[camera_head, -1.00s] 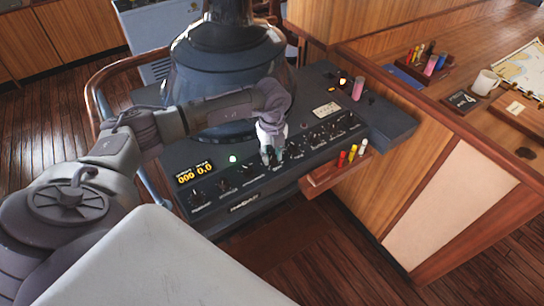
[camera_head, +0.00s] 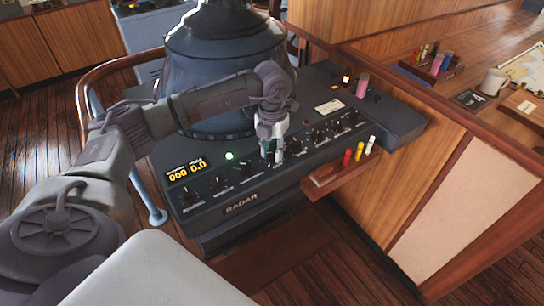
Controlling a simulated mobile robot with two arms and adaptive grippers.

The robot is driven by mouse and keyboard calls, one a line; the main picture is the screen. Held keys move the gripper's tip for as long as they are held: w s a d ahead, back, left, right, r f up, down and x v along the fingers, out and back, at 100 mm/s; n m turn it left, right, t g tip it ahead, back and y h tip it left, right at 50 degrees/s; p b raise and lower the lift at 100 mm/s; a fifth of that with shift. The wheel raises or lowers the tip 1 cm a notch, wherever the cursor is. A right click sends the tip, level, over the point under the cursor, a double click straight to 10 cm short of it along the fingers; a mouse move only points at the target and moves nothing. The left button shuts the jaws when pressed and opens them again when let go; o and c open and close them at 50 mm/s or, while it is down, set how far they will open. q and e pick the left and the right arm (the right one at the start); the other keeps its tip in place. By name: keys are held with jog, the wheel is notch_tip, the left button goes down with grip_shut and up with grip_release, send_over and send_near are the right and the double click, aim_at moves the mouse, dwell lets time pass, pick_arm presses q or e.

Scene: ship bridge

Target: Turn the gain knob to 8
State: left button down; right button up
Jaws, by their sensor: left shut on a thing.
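The radar console (camera_head: 240,208) has a sloped dark panel with a row of several black knobs. My left gripper (camera_head: 273,158) points down at the middle of this row and is shut on a knob there. The fingers largely hide that knob, and its label and scale are too small to read. Other knobs show on both sides, such as a left knob (camera_head: 218,184) and a right knob (camera_head: 318,135). A yellow display (camera_head: 186,171) reads 000 0.0, with a lit green lamp (camera_head: 229,156) beside it. My right gripper is not in view.
A small wooden shelf (camera_head: 330,180) with red, yellow and white markers juts out just right of the panel. The large dark radar hood (camera_head: 222,60) stands behind the knobs. A curved wooden rail (camera_head: 84,90) runs at left. A mug (camera_head: 493,81) stands on the right desk.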

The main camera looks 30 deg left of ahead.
pick_arm(q)
jog(key=m+b, duration=0.2)
jog(key=m, duration=0.1)
jog(key=shift+f+m+b, duration=0.15)
jog(key=shift+m+b, duration=0.15)
jog(key=m+b, duration=0.2)
jog(key=m, duration=0.1)
jog(key=shift+m, duration=0.3)
jog(key=m+b, duration=0.2)
jog(key=m, duration=0.1)
jog(key=shift+m, duration=0.4)
jog(key=m+b, duration=0.2)
jog(key=m, duration=0.1)
jog(key=shift+m, duration=0.3)
jog(key=m+b, duration=0.1)
jog(key=m, duration=0.2)
jog(key=shift+m, duration=0.3)
jog(key=m+b, duration=0.1)
jog(key=m, duration=0.3)
jog(key=shift+m+b, duration=0.3)
jog(key=m, duration=0.3)
jog(key=shift+b, duration=0.4)
jog(key=shift+m+b, duration=0.3)
jog(key=shift+m, duration=1.9)
